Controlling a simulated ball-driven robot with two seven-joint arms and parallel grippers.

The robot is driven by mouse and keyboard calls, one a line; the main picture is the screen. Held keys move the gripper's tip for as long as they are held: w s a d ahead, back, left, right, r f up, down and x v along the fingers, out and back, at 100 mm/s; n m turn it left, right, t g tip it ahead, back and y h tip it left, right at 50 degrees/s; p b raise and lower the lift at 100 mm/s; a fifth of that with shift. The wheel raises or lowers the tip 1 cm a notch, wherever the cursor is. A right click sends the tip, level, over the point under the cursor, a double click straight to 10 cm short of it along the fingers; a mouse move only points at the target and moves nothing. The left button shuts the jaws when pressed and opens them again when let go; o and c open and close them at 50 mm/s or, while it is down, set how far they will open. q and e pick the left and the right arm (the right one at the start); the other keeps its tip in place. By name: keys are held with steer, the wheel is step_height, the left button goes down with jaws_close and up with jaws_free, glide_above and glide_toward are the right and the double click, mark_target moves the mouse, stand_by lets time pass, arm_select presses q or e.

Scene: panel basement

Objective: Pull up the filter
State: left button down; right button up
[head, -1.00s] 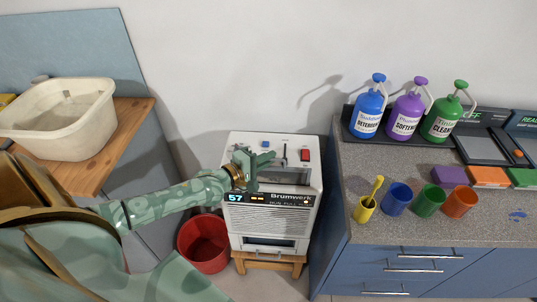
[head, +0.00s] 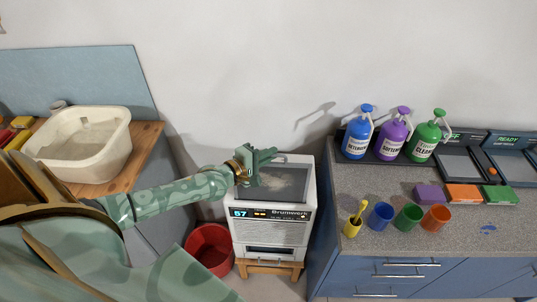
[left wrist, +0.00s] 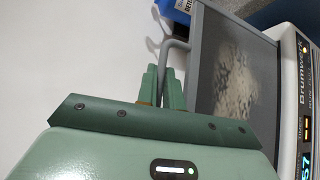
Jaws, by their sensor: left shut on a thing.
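The filter (head: 285,182) is a flat grey framed panel with pale fuzz on its mesh. In the head view it stands above the white Brumwerk machine (head: 270,232) and covers its top. My left gripper (head: 262,156) is at the filter's upper left. In the left wrist view the filter (left wrist: 232,78) has a grey bar handle (left wrist: 173,44) at its edge, and my left gripper (left wrist: 162,86) is shut on it. I cannot tell whether the filter's lower edge is still in the slot. My right gripper is out of view.
A red bucket (head: 209,249) stands on the floor left of the machine. A white basin (head: 84,145) sits on the wooden counter. On the right, a grey worktop (head: 375,184) carries bottles, coloured cups and sponges. The wall space above the machine is free.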

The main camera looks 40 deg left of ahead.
arm_select(q)
steer(key=shift+w+a+r, duration=0.1)
steer(key=shift+w+r, duration=0.05)
steer(key=shift+r, duration=0.2)
steer(key=c, duration=1.8)
jaws_free()
steer(key=shift+f, duration=0.1)
steer(key=shift+s, duration=0.2)
steer(key=p+v, duration=0.2)
steer(key=v, duration=1.4)
steer(key=shift+s, duration=0.1)
